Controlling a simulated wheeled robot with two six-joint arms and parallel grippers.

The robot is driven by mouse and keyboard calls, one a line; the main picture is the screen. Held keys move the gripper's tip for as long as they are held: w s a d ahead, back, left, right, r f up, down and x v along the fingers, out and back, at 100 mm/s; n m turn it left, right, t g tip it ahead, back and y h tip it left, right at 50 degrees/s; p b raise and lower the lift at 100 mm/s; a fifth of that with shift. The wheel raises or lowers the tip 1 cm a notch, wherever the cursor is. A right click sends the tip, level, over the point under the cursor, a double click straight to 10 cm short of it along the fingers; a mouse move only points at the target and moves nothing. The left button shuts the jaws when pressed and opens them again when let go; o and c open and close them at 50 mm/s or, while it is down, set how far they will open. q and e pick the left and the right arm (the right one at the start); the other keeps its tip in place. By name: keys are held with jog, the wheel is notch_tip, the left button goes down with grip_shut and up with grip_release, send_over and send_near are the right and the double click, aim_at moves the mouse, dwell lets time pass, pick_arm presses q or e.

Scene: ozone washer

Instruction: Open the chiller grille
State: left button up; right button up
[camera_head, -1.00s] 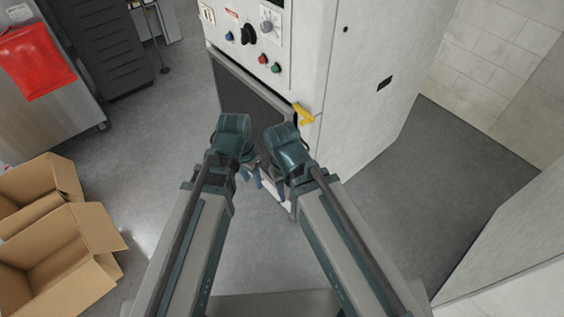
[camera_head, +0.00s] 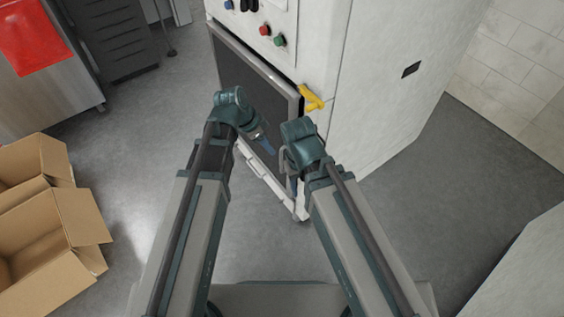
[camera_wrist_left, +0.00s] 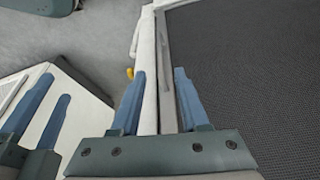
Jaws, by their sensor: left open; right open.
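The chiller grille is a dark mesh panel (camera_head: 250,95) in a grey frame on the white machine's front. Its mesh fills the right of the left wrist view (camera_wrist_left: 255,70). A yellow handle (camera_head: 311,98) sits by its upper right corner. My left gripper (camera_head: 265,144) is open in front of the grille's lower part. In the wrist view its blue fingers (camera_wrist_left: 161,100) are apart, with the frame's edge appearing between them; contact is unclear. My right gripper (camera_head: 292,187) is open near the lower right corner, partly hidden by its wrist.
The white machine (camera_head: 385,60) has red and green buttons above the grille. Open cardboard boxes (camera_head: 50,225) lie at the left, and a steel cabinet (camera_head: 50,90) stands behind them. Grey floor is clear between the boxes and the machine.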

aim_at(282, 170)
pick_arm(q)
jog(key=b+x, duration=1.1)
jog(key=x, duration=0.2)
jog(key=shift+a, duration=0.1)
grip_shut()
dwell(1.1)
